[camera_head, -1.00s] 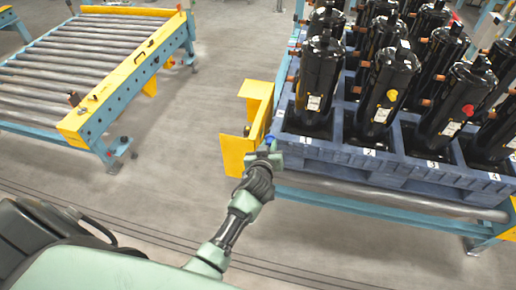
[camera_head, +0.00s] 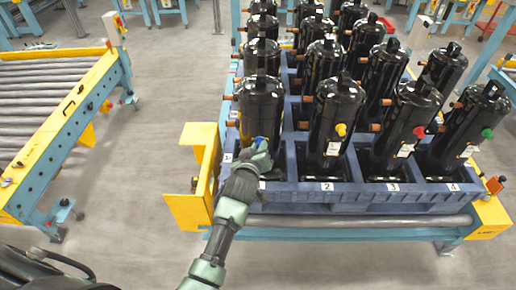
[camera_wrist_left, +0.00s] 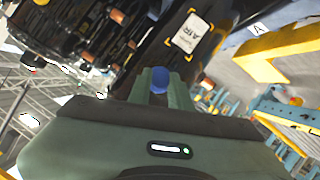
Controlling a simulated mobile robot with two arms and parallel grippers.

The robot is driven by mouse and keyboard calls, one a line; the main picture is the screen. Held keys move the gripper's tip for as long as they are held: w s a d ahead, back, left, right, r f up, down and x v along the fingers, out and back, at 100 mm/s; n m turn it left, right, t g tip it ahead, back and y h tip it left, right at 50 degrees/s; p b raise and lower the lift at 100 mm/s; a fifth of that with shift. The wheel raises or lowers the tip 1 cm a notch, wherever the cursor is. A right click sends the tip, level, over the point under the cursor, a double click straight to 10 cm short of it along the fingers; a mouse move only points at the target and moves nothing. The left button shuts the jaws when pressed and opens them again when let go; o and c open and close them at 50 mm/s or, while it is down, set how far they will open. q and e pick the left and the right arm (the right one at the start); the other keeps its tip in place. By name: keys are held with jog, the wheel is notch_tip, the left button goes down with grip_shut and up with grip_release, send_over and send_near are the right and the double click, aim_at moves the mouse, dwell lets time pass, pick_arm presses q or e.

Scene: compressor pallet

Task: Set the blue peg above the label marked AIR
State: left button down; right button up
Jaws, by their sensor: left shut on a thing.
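My left gripper (camera_head: 260,150) is shut on the blue peg (camera_head: 260,142), close in front of the front-left black compressor (camera_head: 262,103). In the left wrist view the blue peg (camera_wrist_left: 151,78) sticks up between the fingertips. A white label marked AIR (camera_wrist_left: 192,33), framed by yellow corner marks, shows on the compressor's dark body there, a little beyond the peg and to its upper right. The peg looks apart from the label. In the head view the arm and gripper hide this compressor's lower front and its label. My right gripper is not in view.
Several black compressors stand in the blue pallet (camera_head: 375,193). The three others in front carry a yellow peg (camera_head: 341,129), a red peg (camera_head: 419,131) and a green peg (camera_head: 487,133) above their labels. A yellow bracket (camera_head: 190,205) is left of my arm. A roller conveyor (camera_head: 50,110) stands at left.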

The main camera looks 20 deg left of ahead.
aim_at(258, 139)
pick_arm(q)
jog(key=shift+x, duration=0.85)
jog(key=shift+w+a+r+b, duration=0.1)
jog(key=shift+w+a+b, duration=0.15)
jog(key=shift+w, duration=0.2)
jog(key=shift+w+a+r+b, duration=0.1)
jog(key=shift+w+b, duration=0.1)
jog(key=shift+w, duration=0.2)
jog(key=shift+w+a+b, duration=0.2)
jog(key=shift+w, duration=0.4)
jog(key=shift+w+a+b, duration=0.15)
jog(key=shift+w+b, duration=0.05)
jog(key=shift+w, duration=0.35)
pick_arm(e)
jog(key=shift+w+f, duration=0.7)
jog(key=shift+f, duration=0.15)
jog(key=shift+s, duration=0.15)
pick_arm(q)
jog(key=shift+p, duration=0.4)
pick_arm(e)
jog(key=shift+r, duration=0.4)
pick_arm(q)
jog(key=shift+w+a+b, duration=0.25)
jog(key=shift+w+b, duration=0.1)
jog(key=shift+w, duration=0.35)
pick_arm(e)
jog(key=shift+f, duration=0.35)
